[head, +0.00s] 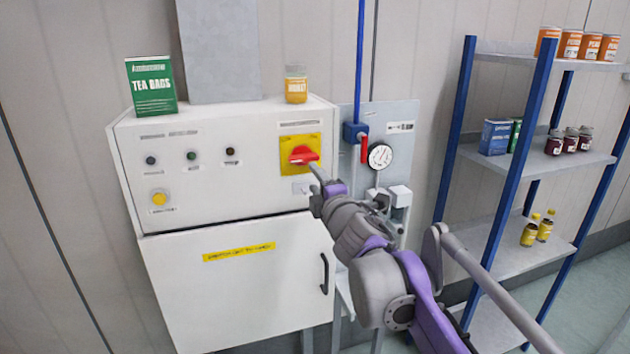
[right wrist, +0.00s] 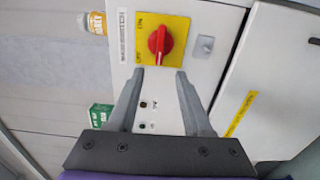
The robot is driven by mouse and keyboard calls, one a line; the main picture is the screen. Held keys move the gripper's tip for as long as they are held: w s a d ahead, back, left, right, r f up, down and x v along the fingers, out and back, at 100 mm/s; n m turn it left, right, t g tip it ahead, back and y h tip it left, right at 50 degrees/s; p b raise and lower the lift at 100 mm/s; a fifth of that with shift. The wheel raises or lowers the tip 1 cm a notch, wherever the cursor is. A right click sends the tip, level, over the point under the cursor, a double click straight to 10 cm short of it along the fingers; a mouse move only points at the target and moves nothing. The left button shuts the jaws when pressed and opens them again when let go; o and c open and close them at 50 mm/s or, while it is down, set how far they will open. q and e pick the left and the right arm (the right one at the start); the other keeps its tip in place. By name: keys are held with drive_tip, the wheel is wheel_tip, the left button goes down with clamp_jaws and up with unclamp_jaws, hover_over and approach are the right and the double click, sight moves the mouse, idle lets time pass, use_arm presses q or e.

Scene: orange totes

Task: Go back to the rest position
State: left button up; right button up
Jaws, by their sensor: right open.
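My right gripper (head: 318,172) reaches up toward the control cabinet's red rotary switch (head: 303,155) on its yellow plate (head: 287,143). In the right wrist view its two fingers (right wrist: 159,75) are spread open with nothing between them. The red knob (right wrist: 160,43) there lies just beyond the fingertips, and I cannot tell how large the gap is. My left gripper is not in view.
The white cabinet (head: 220,200) carries a green tea box (head: 152,85) and a honey jar (head: 296,85) on top. Right of it are a red-handled valve (head: 364,149) and a gauge (head: 380,156). A blue-posted shelf (head: 500,255) with jars, boxes and bottles stands farther right.

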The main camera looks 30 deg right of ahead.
drive_tip(key=s+a+f+m+g+y, duration=0.1)
drive_tip(key=s+a+f+m+g, duration=0.2)
drive_tip(key=s+a+f+m, duration=0.2)
drive_tip(key=s+a+f+m+g+y, duration=0.2)
drive_tip(key=s+a+f+m+g, duration=0.2)
drive_tip(key=s+f, duration=0.7)
drive_tip(key=s+a+f+m+g+y, duration=0.1)
drive_tip(key=s+a+f+m+g, duration=0.3)
drive_tip(key=f, duration=1.6)
drive_tip(key=s+a+m, duration=0.2)
drive_tip(key=s+a, duration=0.2)
drive_tip(key=shift+s, duration=0.3)
